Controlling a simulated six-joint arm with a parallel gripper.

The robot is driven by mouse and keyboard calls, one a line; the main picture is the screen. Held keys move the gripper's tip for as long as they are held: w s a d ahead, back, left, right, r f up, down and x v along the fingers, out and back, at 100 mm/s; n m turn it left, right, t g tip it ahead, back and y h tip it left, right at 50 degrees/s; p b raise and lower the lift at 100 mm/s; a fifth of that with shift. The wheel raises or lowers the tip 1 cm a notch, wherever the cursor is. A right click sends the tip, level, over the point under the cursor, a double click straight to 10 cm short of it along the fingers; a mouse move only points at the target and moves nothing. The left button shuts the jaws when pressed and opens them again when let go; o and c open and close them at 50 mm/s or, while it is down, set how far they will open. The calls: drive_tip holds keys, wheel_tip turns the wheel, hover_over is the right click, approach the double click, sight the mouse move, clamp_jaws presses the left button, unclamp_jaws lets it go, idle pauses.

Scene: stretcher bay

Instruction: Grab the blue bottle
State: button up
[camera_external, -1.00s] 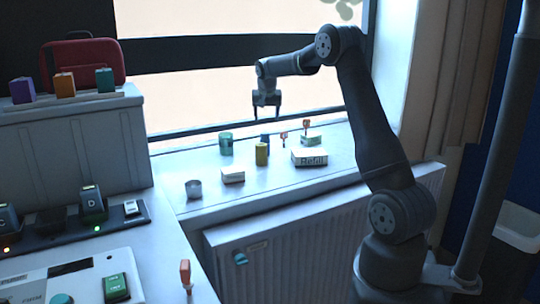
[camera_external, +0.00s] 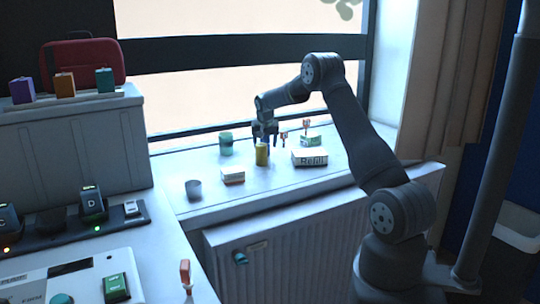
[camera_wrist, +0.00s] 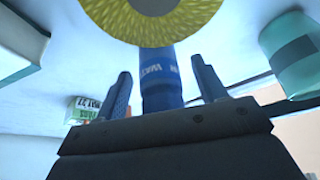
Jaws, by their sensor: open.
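The blue bottle (camera_wrist: 160,75) with white lettering stands between the two fingers of my gripper (camera_wrist: 161,67) in the wrist view. Gaps show on both sides of it, so the fingers are open and not closed on it. In the external view my gripper (camera_external: 265,139) is low over the windowsill, just behind the yellow cylinder (camera_external: 262,155). There the blue bottle is mostly hidden by the gripper and the cylinder. The yellow cylinder (camera_wrist: 160,18) also shows at the top of the wrist view, overlapping the bottle's far end.
A teal-green container (camera_external: 226,144) stands left of the gripper. A white box with lettering (camera_external: 310,157) and a green-and-white box (camera_external: 311,138) lie to the right. A grey cup (camera_external: 193,189) and a small white box (camera_external: 232,175) are nearer the front of the windowsill (camera_external: 270,187).

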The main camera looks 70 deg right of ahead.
drive_tip(key=shift+d+f, duration=0.25)
drive_tip(key=shift+f, duration=0.4)
drive_tip(key=c, duration=1.2)
drive_tip(key=shift+r, duration=0.1)
